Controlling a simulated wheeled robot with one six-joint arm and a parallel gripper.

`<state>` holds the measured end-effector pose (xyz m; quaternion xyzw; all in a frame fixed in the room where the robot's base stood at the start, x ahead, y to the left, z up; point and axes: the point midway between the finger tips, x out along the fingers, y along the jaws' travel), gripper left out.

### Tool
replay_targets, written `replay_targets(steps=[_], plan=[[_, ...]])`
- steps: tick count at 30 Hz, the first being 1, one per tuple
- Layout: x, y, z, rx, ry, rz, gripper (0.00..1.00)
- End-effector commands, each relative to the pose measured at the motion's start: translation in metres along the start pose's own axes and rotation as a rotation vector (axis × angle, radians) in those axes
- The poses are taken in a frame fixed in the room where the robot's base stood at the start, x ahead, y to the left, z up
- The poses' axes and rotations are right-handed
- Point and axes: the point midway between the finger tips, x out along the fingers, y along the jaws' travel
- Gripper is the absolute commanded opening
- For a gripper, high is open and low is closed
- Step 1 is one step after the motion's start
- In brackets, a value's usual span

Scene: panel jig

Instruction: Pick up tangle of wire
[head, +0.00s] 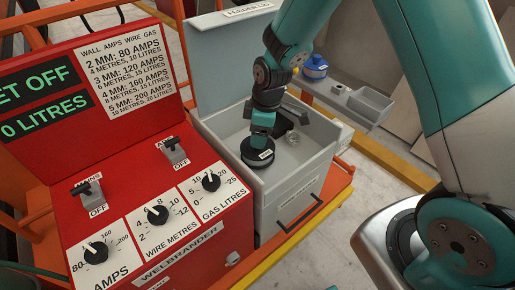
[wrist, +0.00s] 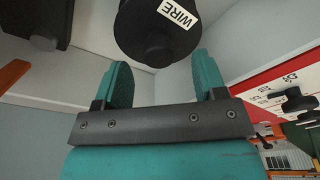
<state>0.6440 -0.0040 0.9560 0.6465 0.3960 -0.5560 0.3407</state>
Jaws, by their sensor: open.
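My gripper (head: 261,139) reaches down into the box over a black spool (head: 258,158) with a white label. In the wrist view, the two teal fingers of my gripper (wrist: 163,78) stand apart, with the spool (wrist: 150,40), labelled WIRE, just beyond their tips. I see nothing held between them.
The box's lid (head: 225,60) stands raised at the back. A red welder panel (head: 150,215) with switches and dials is close on the left. A grey shelf (head: 350,103) with a blue container (head: 315,68) is behind. A black handle (head: 300,213) is on the box front.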

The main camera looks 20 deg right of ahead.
Motion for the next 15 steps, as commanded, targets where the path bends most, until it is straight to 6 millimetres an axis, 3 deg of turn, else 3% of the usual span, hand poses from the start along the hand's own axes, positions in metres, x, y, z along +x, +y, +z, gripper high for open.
replay_targets(steps=[7,15], plan=[[0.03,0.001,0.0,-0.001,-0.001,-0.002,0.65],[0.033,0.001,0.0,0.0,0.0,0.0,0.62]])
